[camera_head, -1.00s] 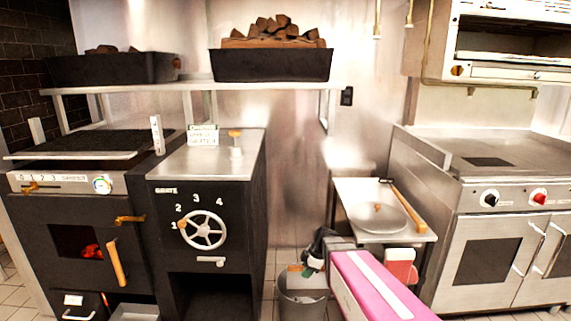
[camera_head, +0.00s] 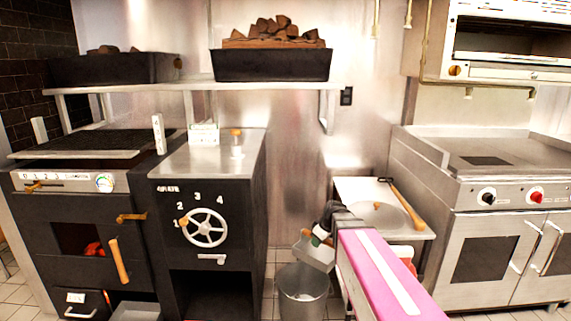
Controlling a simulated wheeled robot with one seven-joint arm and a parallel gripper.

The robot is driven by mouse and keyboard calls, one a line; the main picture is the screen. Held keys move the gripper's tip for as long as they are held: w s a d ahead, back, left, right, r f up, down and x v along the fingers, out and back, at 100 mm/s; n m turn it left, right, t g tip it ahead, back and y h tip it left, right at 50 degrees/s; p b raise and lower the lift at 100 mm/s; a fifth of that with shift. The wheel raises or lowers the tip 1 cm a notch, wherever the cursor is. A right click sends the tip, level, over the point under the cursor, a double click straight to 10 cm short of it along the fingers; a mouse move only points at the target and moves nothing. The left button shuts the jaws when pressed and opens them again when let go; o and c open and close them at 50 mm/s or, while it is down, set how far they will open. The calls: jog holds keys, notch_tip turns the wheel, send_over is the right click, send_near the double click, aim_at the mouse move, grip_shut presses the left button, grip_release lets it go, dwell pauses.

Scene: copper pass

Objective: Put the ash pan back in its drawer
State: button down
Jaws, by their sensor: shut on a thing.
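The ash pan (camera_head: 314,254) is a grey metal pan. My gripper (camera_head: 321,238) is shut on it and holds it tilted, above and slightly right of a grey bucket (camera_head: 303,295). My pink-and-white arm hides part of the area to the right of the pan. At the lower left, under the black oven, is a dark front with a white label and a handle (camera_head: 80,313). Beside it, a grey metal tray or open drawer (camera_head: 136,312) shows at the bottom edge; I cannot tell which, and its inside is mostly cut off.
The black cabinet with a numbered handwheel (camera_head: 205,228) stands between the oven and the bucket. A small steel table (camera_head: 345,190) with a round pan and wooden-handled tool is behind my arm. A steel range (camera_head: 480,215) stands at the right. Tiled floor shows around the bucket.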

jog(key=w+d+r+m+t+h, duration=0.25)
jog(key=d+r+m, duration=0.25)
jog(key=r+m, duration=0.6)
jog(key=s+r+n+h, duration=0.1)
jog(key=s+r, duration=0.6)
jog(key=shift+s+d+g, duration=0.15)
jog(key=shift+d+g, duration=0.3)
jog(key=shift+r, duration=0.1)
